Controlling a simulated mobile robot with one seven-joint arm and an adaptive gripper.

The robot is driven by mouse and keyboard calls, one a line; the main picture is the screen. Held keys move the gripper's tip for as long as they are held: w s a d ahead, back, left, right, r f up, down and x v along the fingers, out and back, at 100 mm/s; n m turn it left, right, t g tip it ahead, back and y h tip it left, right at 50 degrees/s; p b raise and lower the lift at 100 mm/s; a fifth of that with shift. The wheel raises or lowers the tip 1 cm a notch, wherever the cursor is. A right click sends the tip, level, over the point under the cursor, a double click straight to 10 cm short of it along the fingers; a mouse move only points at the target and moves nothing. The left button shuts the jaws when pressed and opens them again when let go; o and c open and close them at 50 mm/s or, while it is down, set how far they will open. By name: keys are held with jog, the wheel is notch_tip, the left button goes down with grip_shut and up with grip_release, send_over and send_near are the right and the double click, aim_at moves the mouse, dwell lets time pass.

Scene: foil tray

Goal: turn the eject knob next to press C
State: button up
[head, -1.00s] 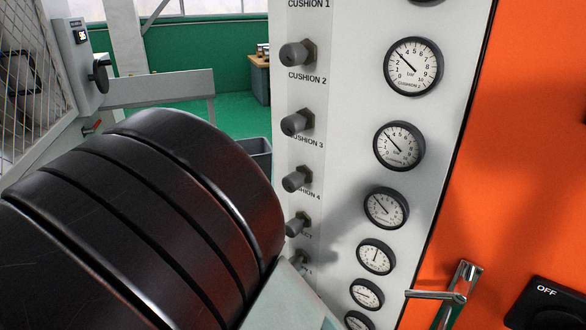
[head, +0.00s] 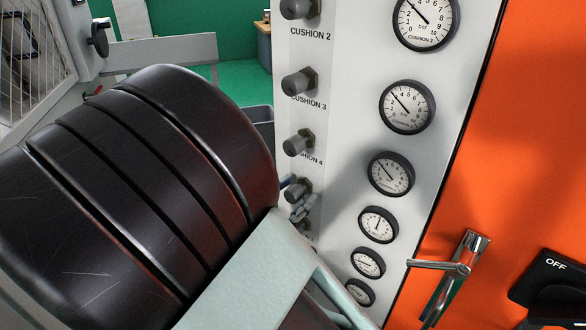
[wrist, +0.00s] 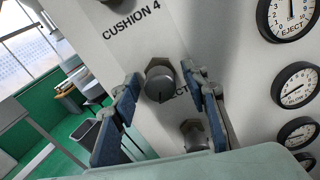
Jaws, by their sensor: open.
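The eject knob (wrist: 160,82) is a grey round knob on the pale panel, below the "CUSHION 4" label. Its own label is partly covered, with "ECT" showing. My gripper (wrist: 161,76) is open, with one blue-padded finger on each side of the knob. A small gap shows at the left finger; whether the right finger touches is unclear. In the head view the knob (head: 297,188) is partly hidden by my fingers (head: 295,195) and my dark arm fills the lower left. No press C marking is readable.
Another knob (wrist: 194,134) sits just below, close to the right finger. The cushion 4 knob (head: 298,142) is above. A column of gauges (head: 390,173) runs to the right. A metal handle (head: 452,267) sticks out from the orange door (head: 525,150).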

jog(key=shift+w+d, duration=0.15)
grip_shut()
jog(key=shift+r+p, duration=0.15)
jog(key=shift+p, duration=0.35)
